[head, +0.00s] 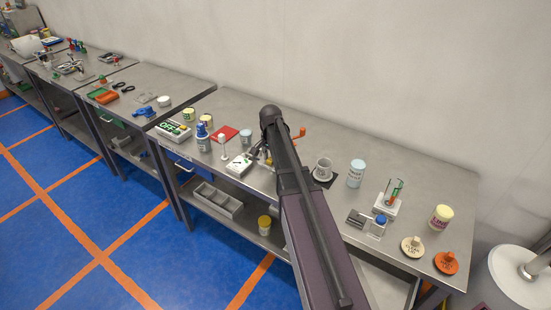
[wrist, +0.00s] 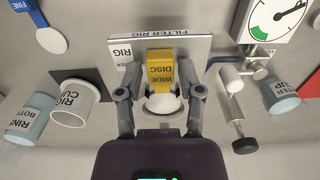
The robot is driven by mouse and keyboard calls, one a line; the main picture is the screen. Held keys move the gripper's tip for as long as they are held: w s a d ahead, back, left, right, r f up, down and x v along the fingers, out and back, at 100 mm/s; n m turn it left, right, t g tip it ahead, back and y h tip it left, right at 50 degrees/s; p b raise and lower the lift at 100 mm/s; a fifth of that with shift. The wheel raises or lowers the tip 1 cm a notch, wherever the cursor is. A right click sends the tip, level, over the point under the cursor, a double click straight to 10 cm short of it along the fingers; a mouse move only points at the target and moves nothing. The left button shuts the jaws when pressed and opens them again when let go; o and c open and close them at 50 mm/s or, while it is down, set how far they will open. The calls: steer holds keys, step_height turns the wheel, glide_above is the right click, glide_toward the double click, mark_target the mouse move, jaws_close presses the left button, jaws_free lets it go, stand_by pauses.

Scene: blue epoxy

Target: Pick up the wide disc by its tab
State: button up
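The wide disc shows in the wrist view as a yellow tab (wrist: 159,70) lettered WIDE DISC, with a white round part (wrist: 160,104) below it in the picture. It lies at the silver plate marked FILTER RIG (wrist: 190,48). My gripper (wrist: 160,94) is open, with one finger on each side of the disc and visible gaps to the yellow tab. Nothing is held between the fingers. In the head view my arm hides most of the disc and the gripper; whether the fingertips are level with the tab is unclear.
The rig cup (wrist: 68,103) and rinse bottle (wrist: 28,120) stand left in the wrist view. A gauge (wrist: 277,18), a black-knobbed valve (wrist: 243,145) and the filter cup (wrist: 284,97) are right. The steel bench (head: 300,140) holds several other items, including an orange disc (head: 446,263).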

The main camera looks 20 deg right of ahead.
jaws_close()
steer(key=shift+r, duration=0.2)
steer(key=shift+r+p, duration=2.3)
steer(key=shift+p, duration=0.2)
